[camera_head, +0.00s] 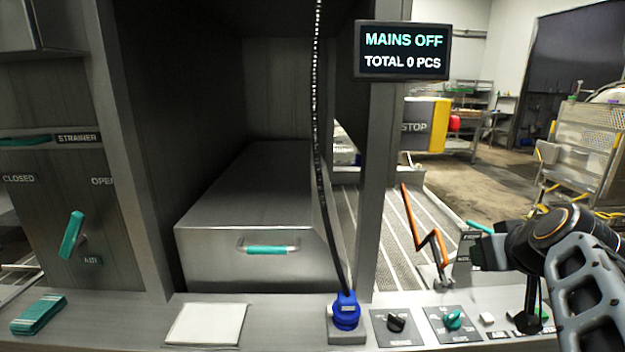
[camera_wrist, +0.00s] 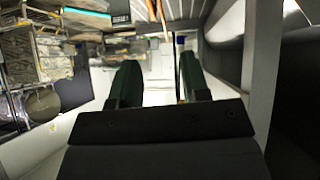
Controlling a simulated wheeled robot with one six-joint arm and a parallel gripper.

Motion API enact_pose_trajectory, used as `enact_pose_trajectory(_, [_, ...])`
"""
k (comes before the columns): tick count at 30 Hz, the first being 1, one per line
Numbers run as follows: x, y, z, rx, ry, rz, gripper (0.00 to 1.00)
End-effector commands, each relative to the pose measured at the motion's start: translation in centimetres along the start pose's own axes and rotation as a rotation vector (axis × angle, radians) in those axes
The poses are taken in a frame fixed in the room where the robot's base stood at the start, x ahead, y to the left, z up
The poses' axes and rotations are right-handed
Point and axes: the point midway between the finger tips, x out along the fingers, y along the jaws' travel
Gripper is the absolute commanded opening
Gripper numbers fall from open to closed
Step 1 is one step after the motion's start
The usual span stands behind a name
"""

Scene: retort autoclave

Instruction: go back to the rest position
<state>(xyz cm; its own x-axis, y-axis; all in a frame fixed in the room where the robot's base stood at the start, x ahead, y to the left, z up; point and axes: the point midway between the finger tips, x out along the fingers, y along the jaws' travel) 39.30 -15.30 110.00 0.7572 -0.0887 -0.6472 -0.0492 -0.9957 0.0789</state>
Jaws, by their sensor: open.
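My gripper (camera_head: 478,242) is at the right of the head view, at the end of my dark arm. Its teal fingers point left, beside an orange bent bar (camera_head: 428,235) and above the front control ledge. In the wrist view my gripper (camera_wrist: 158,75) shows two dark green fingers standing apart with nothing held between them. I cannot tell how far the fingertips are from the orange bar.
The ledge carries a blue plug (camera_head: 345,312) with a black cable, a black knob (camera_head: 396,322), a teal knob (camera_head: 453,318) and a white plate (camera_head: 206,324). A metal box (camera_head: 250,220) sits behind. A screen (camera_head: 402,50) reads "MAINS OFF, TOTAL 0 PCS".

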Motion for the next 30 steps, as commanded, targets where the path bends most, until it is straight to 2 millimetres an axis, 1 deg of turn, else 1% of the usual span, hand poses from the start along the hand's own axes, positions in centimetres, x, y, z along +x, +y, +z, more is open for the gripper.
enact_pose_trajectory(1, [-0.2, -1.0, -0.2, 0.004, -0.024, -0.02, 0.42])
enact_pose_trajectory(2, [-0.2, -1.6, 0.0, 0.009, -0.041, -0.03, 0.42])
enact_pose_trajectory(8, [-0.2, -6.7, 2.2, 0.033, -0.19, -0.103, 0.42])
enact_pose_trajectory(12, [-0.9, -10.4, 4.6, 0.033, -0.315, -0.133, 0.42])
enact_pose_trajectory(16, [-2.1, -13.3, 7.3, 0.019, -0.434, -0.137, 0.42])
enact_pose_trajectory(18, [-2.7, -14.3, 8.6, 0.01, -0.481, -0.128, 0.42])
enact_pose_trajectory(21, [-3.1, -15.1, 10.1, 0.0, -0.524, -0.116, 0.42])
enact_pose_trajectory(25, [-3.4, -15.7, 11.0, -0.006, -0.545, -0.106, 0.42])
enact_pose_trajectory(30, [-3.3, -15.7, 11.2, -0.004, -0.548, -0.103, 0.42])
